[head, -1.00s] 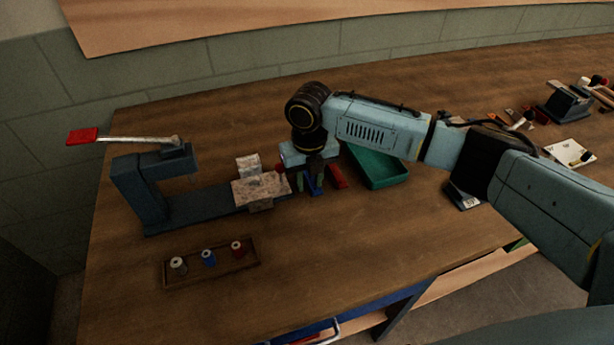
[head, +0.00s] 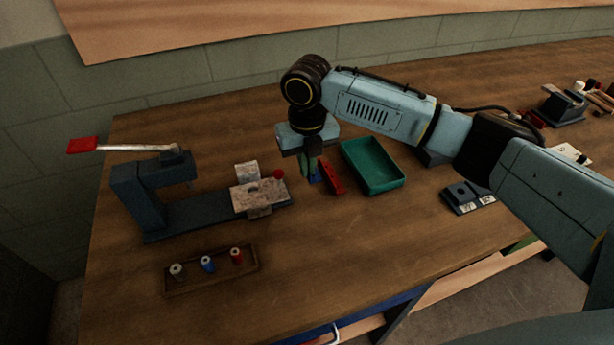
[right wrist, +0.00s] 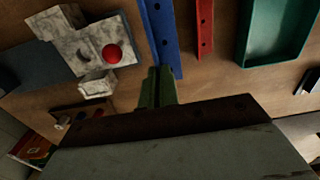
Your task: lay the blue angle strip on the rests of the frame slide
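My right gripper (head: 309,172) is over the bench, right of the press-like stand. In the right wrist view its green fingers (right wrist: 157,88) are close together at the near end of the blue angle strip (right wrist: 162,35). They appear shut on the strip, which shows below the gripper in the head view (head: 314,178) and seems raised off the bench. The mottled grey blocks (head: 252,198), seemingly the frame slide, sit on a dark blue bar to the left, with a red knob (head: 279,174). They also show in the right wrist view (right wrist: 75,50). My left gripper is not in view.
A red strip (head: 332,177) and a green tray (head: 385,184) lie right of the gripper. The dark blue stand (head: 140,195) has a red-handled lever (head: 82,145). A wooden holder (head: 215,280) with several small spools is in front. The bench front centre is clear.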

